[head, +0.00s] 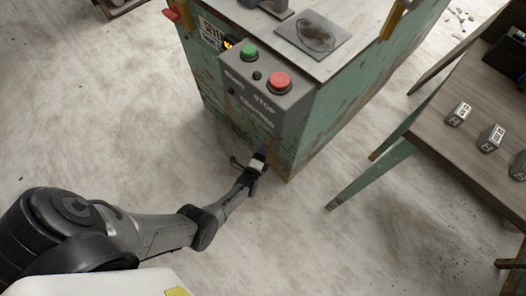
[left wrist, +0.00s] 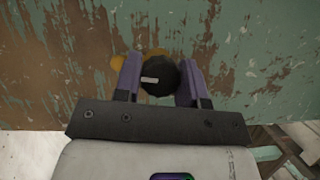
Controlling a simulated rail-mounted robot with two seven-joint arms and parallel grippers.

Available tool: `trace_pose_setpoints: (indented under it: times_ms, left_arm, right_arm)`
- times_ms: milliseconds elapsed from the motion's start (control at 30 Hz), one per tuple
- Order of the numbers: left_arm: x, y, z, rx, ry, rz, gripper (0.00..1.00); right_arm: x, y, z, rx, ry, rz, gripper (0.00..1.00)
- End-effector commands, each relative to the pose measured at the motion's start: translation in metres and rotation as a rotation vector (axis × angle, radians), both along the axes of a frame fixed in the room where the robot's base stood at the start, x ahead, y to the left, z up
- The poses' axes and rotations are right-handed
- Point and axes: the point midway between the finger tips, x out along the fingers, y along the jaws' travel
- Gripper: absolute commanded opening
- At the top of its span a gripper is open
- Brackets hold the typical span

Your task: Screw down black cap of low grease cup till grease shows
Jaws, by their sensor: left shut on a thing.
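In the left wrist view the black cap (left wrist: 160,75) of the low grease cup sits between the two purple fingers of my left gripper (left wrist: 160,82). The fingers are shut on it. The cap has a short pale mark on its face. Brass-coloured metal (left wrist: 121,62) shows behind the cap, against the worn green panel. No grease can be made out. In the head view my left gripper (head: 261,152) is low at the front of the green machine, and the cap is hidden there. My right gripper is not in view.
The green machine (head: 222,100) carries a control box (head: 262,98) with a green button (head: 249,51) and a red button (head: 279,83) above my gripper. A wooden table (head: 462,140) with small labelled blocks stands at the right. The floor to the left is open.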

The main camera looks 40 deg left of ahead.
Motion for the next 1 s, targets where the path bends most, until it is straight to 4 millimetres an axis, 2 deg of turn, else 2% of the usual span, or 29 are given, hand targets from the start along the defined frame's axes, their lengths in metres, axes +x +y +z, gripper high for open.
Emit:
trace_pose_setpoints:
  times_ms: [667,700,933,1000]
  left_arm:
    - [-0.0006,0.0001,-0.0008,0.056,-0.002,0.0,0.14]
    - [-0.0006,0.0001,-0.0008,0.056,-0.002,0.0,0.38]
    - [-0.0003,0.0002,-0.0005,0.056,-0.003,0.0,0.6]
    - [-0.0002,0.0002,-0.0004,0.056,-0.003,0.0,0.63]
  right_arm:
    - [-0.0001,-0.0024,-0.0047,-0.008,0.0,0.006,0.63]
    - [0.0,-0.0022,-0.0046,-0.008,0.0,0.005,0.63]
    - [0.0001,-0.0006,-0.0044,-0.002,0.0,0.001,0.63]
    - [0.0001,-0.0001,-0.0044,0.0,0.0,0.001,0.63]
